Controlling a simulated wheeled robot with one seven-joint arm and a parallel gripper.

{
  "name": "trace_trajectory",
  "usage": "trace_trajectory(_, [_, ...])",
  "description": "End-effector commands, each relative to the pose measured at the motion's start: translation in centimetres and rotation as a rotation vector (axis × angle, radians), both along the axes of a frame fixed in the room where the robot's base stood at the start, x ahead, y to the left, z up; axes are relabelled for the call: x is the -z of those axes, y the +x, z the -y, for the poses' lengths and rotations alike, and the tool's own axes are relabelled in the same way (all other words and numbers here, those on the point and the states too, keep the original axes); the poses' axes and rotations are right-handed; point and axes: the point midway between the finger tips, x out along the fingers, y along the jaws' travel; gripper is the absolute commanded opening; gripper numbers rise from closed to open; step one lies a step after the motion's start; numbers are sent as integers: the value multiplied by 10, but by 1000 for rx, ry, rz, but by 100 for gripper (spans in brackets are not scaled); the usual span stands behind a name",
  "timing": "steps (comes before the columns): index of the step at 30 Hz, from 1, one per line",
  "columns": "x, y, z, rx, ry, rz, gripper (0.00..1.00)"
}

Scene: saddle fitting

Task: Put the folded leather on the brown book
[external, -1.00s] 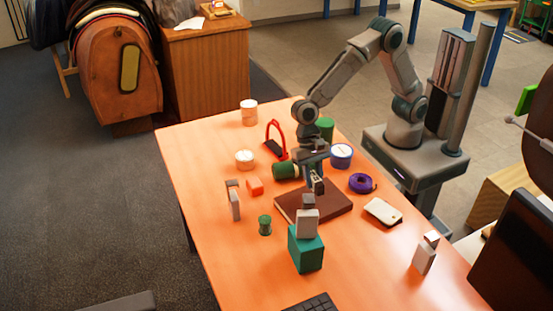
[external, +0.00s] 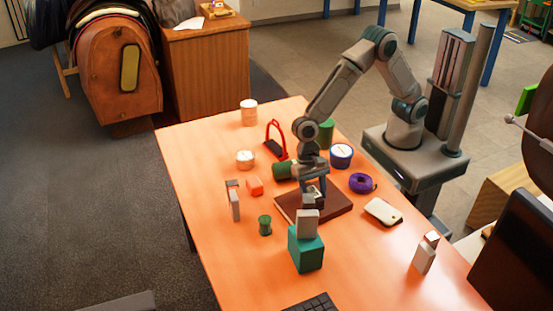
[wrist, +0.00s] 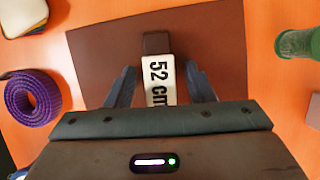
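The brown book (external: 335,206) lies flat on the orange table; it also fills the middle of the wrist view (wrist: 95,55). A small dark brown piece with a white "52 cm" label, seemingly the folded leather (wrist: 157,43), shows over the book in the wrist view. Its lower end is hidden by my gripper's body. My gripper (wrist: 162,88) points down over the book, with one finger on each side of the labelled piece and a visible gap on both sides. In the external view my gripper (external: 315,188) is low at the book, and the piece between its fingers is small there.
A purple strap roll (external: 362,183) and a white phone-like slab (external: 383,212) are to the right. A lying green cylinder (external: 284,171) is behind left. The table's front left is clear.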

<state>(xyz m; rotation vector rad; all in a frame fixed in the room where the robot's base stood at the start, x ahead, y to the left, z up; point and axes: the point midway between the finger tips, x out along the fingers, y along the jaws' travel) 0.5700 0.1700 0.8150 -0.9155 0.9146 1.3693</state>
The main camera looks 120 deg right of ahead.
Motion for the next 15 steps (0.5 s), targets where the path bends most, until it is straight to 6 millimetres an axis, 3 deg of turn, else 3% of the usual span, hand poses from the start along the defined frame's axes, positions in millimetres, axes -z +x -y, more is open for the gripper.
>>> trace_trajectory(8, [-2, 0, 0, 0, 0, 0, 48])
trace_trajectory(15, [-31, 1, 11, 2, 1, 3, 48])
